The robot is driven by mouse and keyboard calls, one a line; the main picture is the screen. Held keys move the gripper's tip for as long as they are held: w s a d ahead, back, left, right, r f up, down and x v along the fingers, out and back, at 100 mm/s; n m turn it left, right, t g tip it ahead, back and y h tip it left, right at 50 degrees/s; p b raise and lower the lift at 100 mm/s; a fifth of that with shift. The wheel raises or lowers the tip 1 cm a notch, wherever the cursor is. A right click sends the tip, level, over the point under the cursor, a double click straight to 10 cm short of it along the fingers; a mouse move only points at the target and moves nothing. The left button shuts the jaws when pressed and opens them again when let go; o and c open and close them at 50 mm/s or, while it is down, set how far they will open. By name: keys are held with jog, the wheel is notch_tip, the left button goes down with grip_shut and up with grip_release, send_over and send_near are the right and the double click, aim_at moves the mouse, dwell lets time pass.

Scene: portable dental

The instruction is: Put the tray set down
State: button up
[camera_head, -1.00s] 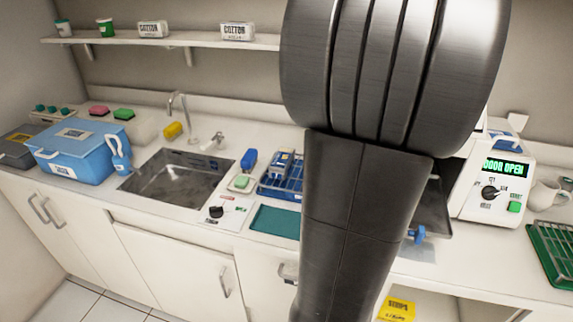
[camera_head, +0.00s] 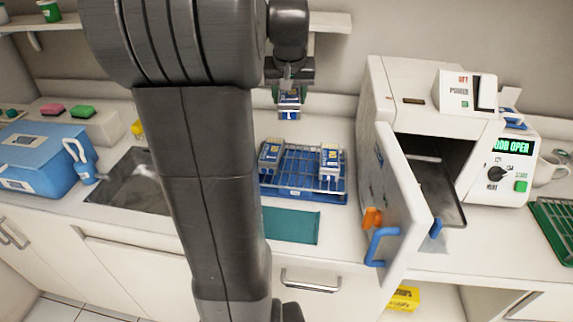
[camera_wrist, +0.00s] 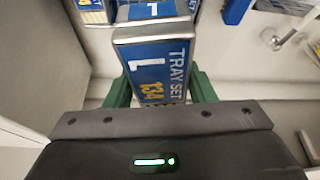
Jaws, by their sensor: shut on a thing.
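My gripper (camera_head: 289,88) shows at the back of the counter in the head view, above and behind the blue wire rack (camera_head: 297,196). It is shut on a tray set (camera_wrist: 155,70), a pouch with a blue label reading "TRAY SET". In the wrist view the green fingers (camera_wrist: 160,92) flank the pouch. The held tray set also shows small in the head view (camera_head: 289,101), off the counter. Two similar packs stand in the rack, a left pack (camera_head: 270,155) and a right pack (camera_head: 330,161), with bare wire slots between them.
The steriliser (camera_head: 400,100) stands right of the rack, its door (camera_head: 392,190) open towards the front; its panel reads "DOOR OPEN". A teal mat (camera_head: 291,225) lies in front of the rack. The sink (camera_head: 128,183) is to the left, partly behind my arm. A shelf (camera_head: 330,22) runs above.

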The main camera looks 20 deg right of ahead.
jog(key=m, duration=0.2)
send_over(301, 160)
jog(key=s, duration=0.2)
notch_tip(301, 160, down, 8)
jog(key=shift+h, duration=0.4)
jog(key=f, duration=0.5)
jog(key=shift+w+a+f+b, duration=0.15)
jog(key=shift+a+f+b, duration=0.15)
jog(key=shift+a+b, duration=0.1)
jog(key=shift+f, duration=2.15)
jog(key=shift+f, duration=0.2)
jog(key=o, duration=0.9)
jog(key=shift+c, duration=0.2)
jog(key=shift+r, duration=0.15)
